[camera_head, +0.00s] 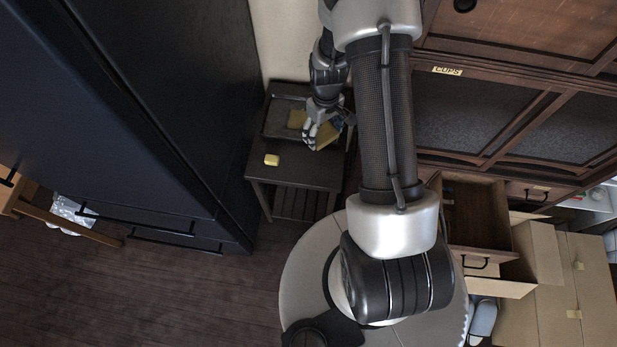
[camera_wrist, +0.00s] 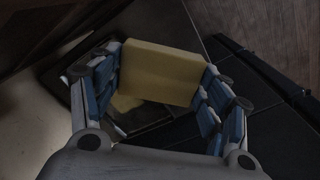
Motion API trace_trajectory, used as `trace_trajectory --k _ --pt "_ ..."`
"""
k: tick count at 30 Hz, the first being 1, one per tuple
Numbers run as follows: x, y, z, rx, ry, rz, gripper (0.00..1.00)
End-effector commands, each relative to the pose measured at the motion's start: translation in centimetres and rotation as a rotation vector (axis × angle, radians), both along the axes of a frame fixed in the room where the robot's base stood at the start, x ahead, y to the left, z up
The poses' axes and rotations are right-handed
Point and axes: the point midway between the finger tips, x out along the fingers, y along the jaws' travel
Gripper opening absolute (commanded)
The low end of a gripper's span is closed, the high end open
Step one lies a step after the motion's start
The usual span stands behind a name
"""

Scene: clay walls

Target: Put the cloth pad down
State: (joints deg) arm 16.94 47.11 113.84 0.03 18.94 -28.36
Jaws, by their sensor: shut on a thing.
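A yellow cloth pad (camera_wrist: 160,72) is held between the blue-padded fingers of my gripper (camera_wrist: 164,66) in the wrist view, its broad face towards the camera. In the head view my gripper (camera_head: 312,136) is over a small dark side table (camera_head: 300,172), with the yellow pad (camera_head: 328,137) beside its fingers. A dark tray (camera_head: 284,103) lies at the back of the table, close to the gripper. I cannot tell whether the pad touches the tray or table.
Another yellowish piece (camera_head: 297,119) lies in the tray; it also shows below the pad in the wrist view (camera_wrist: 125,102). A small yellow block (camera_head: 271,160) sits near the table's front left. A dark cabinet (camera_head: 150,120) stands left; an open drawer (camera_head: 475,213) juts out right.

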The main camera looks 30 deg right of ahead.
Motion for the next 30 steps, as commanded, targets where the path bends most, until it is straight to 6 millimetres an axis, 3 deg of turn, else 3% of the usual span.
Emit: trace_trajectory --k 15,19,26,30 --pt "-0.3 -0.1 -12.7 0.001 0.004 -0.008 0.48" --pt "-0.2 -0.1 -14.8 0.001 0.002 -0.008 0.48" --pt "-0.2 -0.2 -16.2 0.001 0.001 -0.007 0.48" --pt "-0.2 -0.1 -18.5 0.001 0.002 -0.007 0.48"
